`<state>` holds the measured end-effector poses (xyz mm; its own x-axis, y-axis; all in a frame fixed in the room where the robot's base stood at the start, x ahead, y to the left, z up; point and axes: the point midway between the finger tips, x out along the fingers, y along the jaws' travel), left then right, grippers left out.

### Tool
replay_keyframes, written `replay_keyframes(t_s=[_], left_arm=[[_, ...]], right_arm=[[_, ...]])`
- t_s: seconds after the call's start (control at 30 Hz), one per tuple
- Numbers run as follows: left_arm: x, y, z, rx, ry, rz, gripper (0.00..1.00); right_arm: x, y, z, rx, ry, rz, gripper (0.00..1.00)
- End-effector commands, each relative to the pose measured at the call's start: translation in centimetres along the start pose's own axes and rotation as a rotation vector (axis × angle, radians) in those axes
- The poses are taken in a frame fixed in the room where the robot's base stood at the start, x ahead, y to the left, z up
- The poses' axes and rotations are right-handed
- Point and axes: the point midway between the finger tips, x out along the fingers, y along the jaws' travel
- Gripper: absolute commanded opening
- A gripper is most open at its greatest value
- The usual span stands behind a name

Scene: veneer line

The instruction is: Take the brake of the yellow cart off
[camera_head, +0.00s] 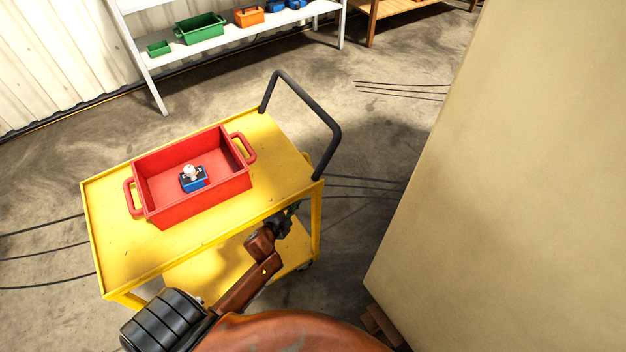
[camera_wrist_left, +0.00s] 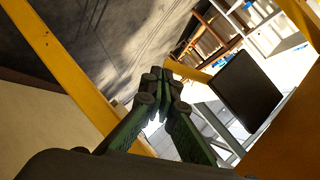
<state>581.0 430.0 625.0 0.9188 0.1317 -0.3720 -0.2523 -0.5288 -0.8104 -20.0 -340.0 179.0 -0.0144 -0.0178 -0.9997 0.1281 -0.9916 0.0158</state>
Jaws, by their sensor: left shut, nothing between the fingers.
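The yellow cart (camera_head: 130,245) stands on the floor with its black push handle (camera_head: 318,118) at the upper right. My left gripper (camera_head: 288,213) reaches in at the cart's near side, by the handle-end post and below the top deck's edge, partly hidden. In the left wrist view my left gripper (camera_wrist_left: 160,80) has its green fingers shut together, with nothing between them. A dark flat plate (camera_wrist_left: 247,92) and a short yellow bar (camera_wrist_left: 190,73) lie just beyond the tips; I cannot tell whether these are the brake. My right gripper is out of view.
A red tray (camera_head: 205,207) with a blue-and-white part (camera_head: 193,178) sits on the cart's top. A large beige block (camera_head: 520,180) stands close on the right. A grey shelf (camera_head: 235,45) with bins is behind.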

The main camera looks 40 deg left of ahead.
Motion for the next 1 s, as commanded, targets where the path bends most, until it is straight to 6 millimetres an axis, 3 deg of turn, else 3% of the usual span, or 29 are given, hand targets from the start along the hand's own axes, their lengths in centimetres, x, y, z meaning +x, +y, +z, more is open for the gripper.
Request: replay_keyframes(t_s=[0.1, 0.2, 0.57, 0.73, 1.0], left_arm=[[-0.1, -3.5, -2.4, 0.051, 0.042, -0.064, 0.0], [-0.3, -4.7, -3.2, 0.068, 0.054, -0.084, 0.0], [0.0, -4.7, -3.3, 0.067, 0.055, -0.085, 0.0], [1.9, -4.8, -3.3, 0.067, 0.055, -0.085, 0.0], [6.8, -5.0, -3.5, 0.067, 0.055, -0.084, 0.0]], right_arm=[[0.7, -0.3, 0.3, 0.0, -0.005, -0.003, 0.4], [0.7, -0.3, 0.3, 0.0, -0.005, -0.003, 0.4], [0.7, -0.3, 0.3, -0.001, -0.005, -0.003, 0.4], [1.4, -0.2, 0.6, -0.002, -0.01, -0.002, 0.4], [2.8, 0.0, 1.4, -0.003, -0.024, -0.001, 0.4]])
